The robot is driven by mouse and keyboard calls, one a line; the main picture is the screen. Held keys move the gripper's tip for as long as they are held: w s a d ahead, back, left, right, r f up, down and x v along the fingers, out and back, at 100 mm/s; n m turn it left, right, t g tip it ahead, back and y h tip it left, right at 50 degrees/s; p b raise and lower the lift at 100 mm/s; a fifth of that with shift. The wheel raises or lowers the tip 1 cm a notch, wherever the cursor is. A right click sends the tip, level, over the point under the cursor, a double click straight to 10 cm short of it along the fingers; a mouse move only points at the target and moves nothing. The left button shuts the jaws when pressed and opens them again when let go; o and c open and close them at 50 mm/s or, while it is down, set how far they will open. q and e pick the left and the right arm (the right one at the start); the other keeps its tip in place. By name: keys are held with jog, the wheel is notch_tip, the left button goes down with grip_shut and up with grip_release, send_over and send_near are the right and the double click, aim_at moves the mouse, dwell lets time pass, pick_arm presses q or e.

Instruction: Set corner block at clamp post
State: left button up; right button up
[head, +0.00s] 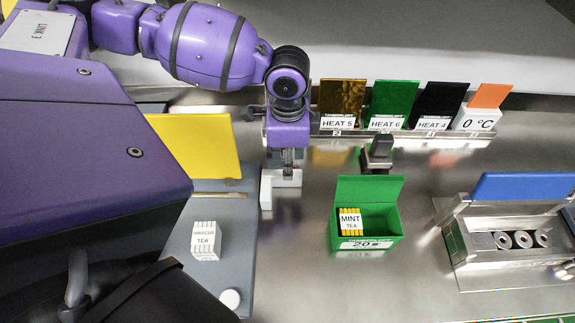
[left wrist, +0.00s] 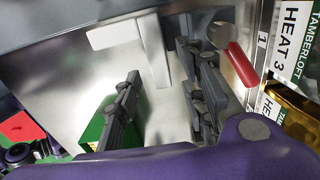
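The white L-shaped corner block (head: 266,192) rests at the right edge of the grey board, on or just above the steel surface. It also shows in the left wrist view (left wrist: 154,52). My left gripper (head: 287,164) points down over the block's back arm. In the left wrist view its fingers (left wrist: 160,75) are spread, with one block arm between them and gaps visible. A grey clamp with a red lever (left wrist: 240,64), perhaps the clamp post, stands beside the block in that view; my arm seems to hide it in the head view. My right gripper is not in view.
A green box (head: 393,222) with mint tea stands right of the block. A dark-topped metal piece (head: 378,155) stands behind it. A rack of heat cards (head: 392,105) lines the back. A hibiscus tea box (head: 205,241) sits on the grey board (head: 236,232). The front steel is clear.

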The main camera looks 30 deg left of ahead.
pick_arm(q)
notch_tip(320, 180, up, 8)
jog(key=shift+f, duration=0.25)
